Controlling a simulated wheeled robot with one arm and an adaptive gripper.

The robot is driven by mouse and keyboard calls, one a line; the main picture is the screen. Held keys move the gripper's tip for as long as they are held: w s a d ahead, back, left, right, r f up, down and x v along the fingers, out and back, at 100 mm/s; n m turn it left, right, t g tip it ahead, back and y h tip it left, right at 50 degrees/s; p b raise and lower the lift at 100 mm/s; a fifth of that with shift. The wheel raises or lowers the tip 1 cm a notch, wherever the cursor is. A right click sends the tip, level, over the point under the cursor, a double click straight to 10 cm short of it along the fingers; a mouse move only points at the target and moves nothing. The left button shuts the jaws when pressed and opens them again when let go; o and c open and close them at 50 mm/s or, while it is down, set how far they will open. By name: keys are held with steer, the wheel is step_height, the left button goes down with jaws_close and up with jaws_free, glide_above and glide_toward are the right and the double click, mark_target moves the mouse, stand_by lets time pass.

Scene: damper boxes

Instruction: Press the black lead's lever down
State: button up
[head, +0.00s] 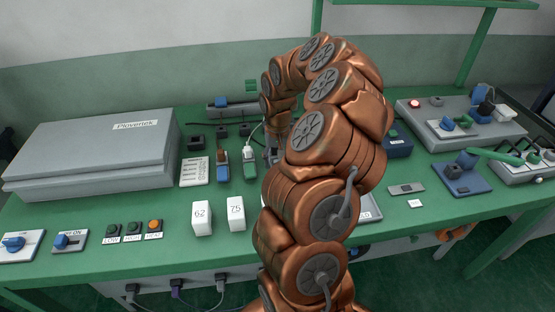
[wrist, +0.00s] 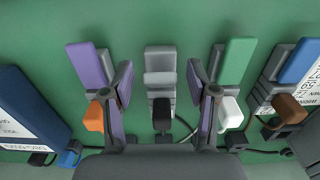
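In the wrist view the black lead's plug (wrist: 161,113) sits at the near end of a grey unit (wrist: 160,52). Its lever appears to be the light grey part on top; its exact position is hard to tell. My gripper (wrist: 159,75) is open, with one finger on each side of this grey unit and nothing held. I cannot tell its height above the unit. In the head view my gripper (head: 272,152) is mostly hidden behind my arm, and the black lead's unit is hidden too.
A purple lever (wrist: 88,64) with an orange plug (wrist: 94,116) is left of the gripper. A green lever (wrist: 237,62) with a white plug (wrist: 230,112) is right, then a blue lever (wrist: 299,60) with a brown plug (wrist: 290,108). A dark blue box (wrist: 25,110) is far left.

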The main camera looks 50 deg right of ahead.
jaws_close()
